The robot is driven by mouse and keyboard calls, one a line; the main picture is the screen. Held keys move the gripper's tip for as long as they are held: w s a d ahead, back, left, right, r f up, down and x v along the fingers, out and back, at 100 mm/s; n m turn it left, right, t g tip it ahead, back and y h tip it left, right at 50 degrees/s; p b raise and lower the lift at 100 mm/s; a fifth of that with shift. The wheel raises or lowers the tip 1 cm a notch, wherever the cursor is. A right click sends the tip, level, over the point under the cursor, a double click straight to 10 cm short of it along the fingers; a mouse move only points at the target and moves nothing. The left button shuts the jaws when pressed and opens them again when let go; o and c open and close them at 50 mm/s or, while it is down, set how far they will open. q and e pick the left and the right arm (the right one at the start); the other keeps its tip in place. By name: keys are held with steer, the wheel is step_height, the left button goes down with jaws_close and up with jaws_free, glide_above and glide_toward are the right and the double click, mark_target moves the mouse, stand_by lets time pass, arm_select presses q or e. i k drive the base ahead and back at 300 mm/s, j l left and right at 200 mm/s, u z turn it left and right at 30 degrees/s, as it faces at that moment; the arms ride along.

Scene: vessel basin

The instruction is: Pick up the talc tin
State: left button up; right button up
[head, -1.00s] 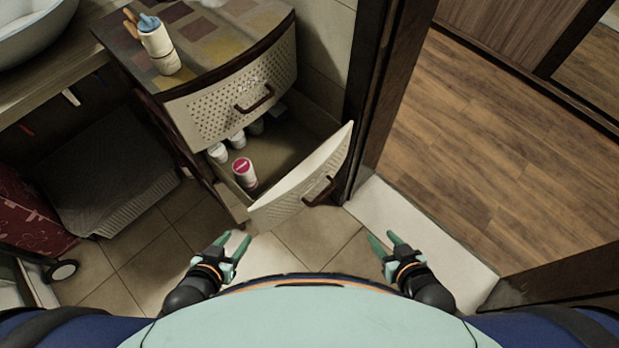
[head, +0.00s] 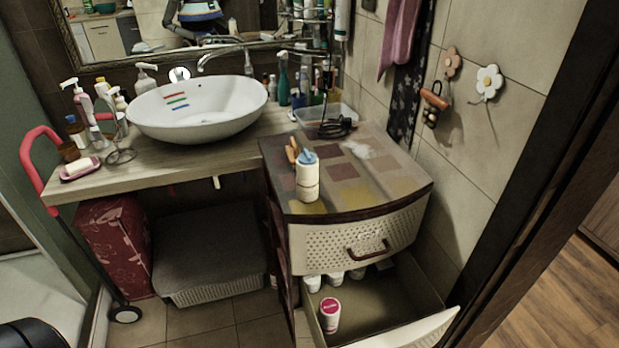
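The lower drawer (head: 445,328) of the cabinet is pulled open. A white cylindrical container with a pink lid (head: 330,315) stands upright in it near the left side. Several white containers (head: 335,279) stand at the back of the drawer, partly hidden under the drawer above. I cannot read any label to tell which is the talc tin. Neither of my grippers is in this view.
On the cabinet top (head: 385,200) stands a white holder (head: 307,182) with brushes. The upper drawer (head: 350,240) is shut. A white basin (head: 198,107) and several bottles stand on the counter (head: 180,163).

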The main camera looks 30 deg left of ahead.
mark_target(307, 177)
steer(key=j+z, duration=0.1)
steer(key=j, duration=0.6)
steer(key=k+j+z, duration=0.1)
steer(key=j, duration=0.6)
steer(key=j+z, duration=0.1)
steer(key=j, duration=0.85)
